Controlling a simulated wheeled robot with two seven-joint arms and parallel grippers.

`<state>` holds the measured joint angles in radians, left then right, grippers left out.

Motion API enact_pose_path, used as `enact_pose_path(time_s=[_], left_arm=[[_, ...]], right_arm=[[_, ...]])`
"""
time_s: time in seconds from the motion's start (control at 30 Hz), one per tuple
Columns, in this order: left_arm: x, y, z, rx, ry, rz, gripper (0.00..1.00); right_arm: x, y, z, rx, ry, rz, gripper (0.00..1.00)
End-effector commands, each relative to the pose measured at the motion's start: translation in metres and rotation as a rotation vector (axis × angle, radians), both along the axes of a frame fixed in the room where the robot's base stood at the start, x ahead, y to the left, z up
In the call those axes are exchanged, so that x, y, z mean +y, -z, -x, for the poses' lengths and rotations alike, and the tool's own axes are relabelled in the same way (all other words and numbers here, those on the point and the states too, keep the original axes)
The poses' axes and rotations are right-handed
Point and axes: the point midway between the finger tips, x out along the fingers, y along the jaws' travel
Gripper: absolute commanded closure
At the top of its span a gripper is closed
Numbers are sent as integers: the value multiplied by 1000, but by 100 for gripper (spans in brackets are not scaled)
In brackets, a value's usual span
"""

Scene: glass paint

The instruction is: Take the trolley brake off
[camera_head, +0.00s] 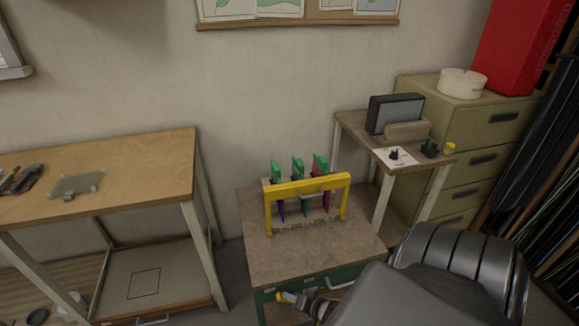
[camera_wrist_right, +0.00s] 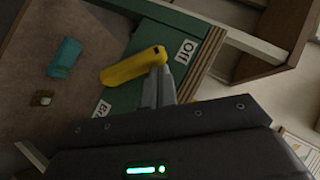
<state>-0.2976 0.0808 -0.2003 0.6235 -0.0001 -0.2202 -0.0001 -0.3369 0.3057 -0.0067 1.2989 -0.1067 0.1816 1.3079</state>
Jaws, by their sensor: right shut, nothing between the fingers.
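The trolley (camera_head: 262,262) has a brown top and a green front, and stands in the middle of the head view. Its yellow brake lever (camera_wrist_right: 130,68) is on the green panel (camera_wrist_right: 125,38) in the right wrist view, between a label reading "Off" (camera_wrist_right: 187,49) and a second, partly hidden label (camera_wrist_right: 102,109). The lever also shows in the head view (camera_head: 284,297). My right gripper (camera_wrist_right: 160,76) is shut and empty, its fingertips right by the lever's end at the "Off" side; I cannot tell if they touch. My left gripper is not in view.
A yellow rack (camera_head: 306,186) with several green-topped tools stands on the trolley. A wooden workbench (camera_head: 130,165) is at left. A small side table (camera_head: 352,122) and drawer cabinet (camera_head: 490,112) stand at right. A teal item (camera_wrist_right: 65,57) shows in the wrist view.

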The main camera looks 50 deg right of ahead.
Motion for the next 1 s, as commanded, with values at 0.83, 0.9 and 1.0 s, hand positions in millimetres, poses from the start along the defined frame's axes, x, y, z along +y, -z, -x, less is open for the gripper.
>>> enact_pose_path(time_s=[0.83,0.9,1.0], left_arm=[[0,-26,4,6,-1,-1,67],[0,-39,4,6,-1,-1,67],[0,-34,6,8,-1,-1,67]], right_arm=[[-10,-25,3,-1,-6,-1,100],[-18,-38,6,-1,-6,0,100],[-18,-41,26,2,-7,-2,100]])
